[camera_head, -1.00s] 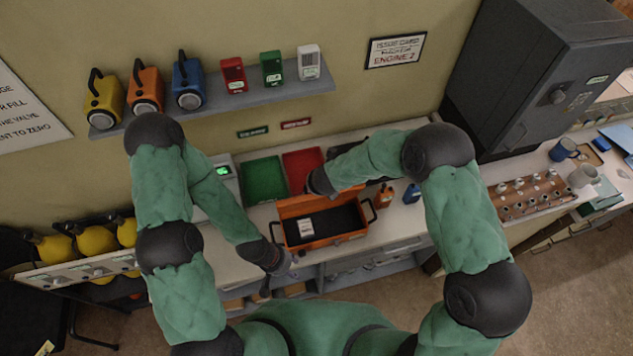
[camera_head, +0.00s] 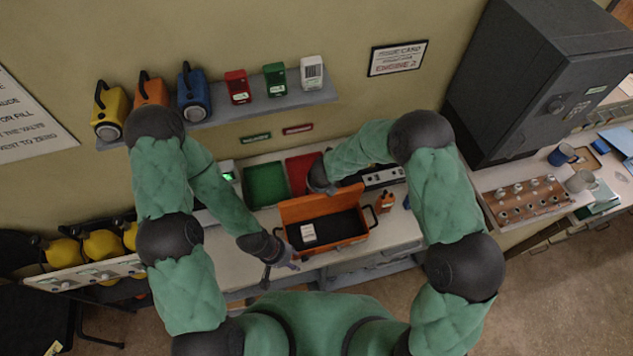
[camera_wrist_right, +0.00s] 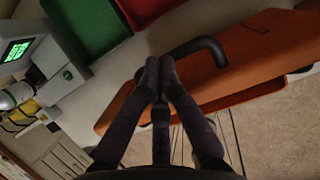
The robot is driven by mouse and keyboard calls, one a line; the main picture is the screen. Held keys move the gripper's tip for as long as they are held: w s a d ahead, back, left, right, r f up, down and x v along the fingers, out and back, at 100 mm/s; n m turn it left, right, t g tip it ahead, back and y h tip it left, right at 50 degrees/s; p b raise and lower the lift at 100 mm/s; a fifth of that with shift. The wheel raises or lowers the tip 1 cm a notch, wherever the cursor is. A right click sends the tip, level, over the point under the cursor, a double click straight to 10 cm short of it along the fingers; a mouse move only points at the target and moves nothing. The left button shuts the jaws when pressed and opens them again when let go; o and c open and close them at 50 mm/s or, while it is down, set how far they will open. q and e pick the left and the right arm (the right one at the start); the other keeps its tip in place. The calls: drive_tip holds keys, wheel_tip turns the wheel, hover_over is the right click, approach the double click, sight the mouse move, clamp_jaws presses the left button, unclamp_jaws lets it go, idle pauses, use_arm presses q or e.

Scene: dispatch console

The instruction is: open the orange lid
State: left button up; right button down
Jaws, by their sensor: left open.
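The orange lid (camera_head: 306,207) stands raised along the back edge of the orange case (camera_head: 345,242), whose dark interior with a white label shows. In the right wrist view the lid (camera_wrist_right: 255,55) is a broad orange panel with a black handle (camera_wrist_right: 205,48). My right gripper (camera_wrist_right: 158,68) has its fingertips together at the handle's near end; I cannot tell whether the handle is between them. In the head view it is hidden behind the lid. My left gripper (camera_head: 284,264) is open and empty at the case's front left corner.
A green tray (camera_head: 266,185) and a red tray (camera_head: 301,168) lie behind the case. A small orange bottle (camera_head: 385,201) stands right of it. A shelf (camera_head: 235,112) with lamps and radios hangs above. A dark cabinet (camera_head: 530,85) stands at right.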

idle(0.4)
drive_tip(key=v, duration=1.2)
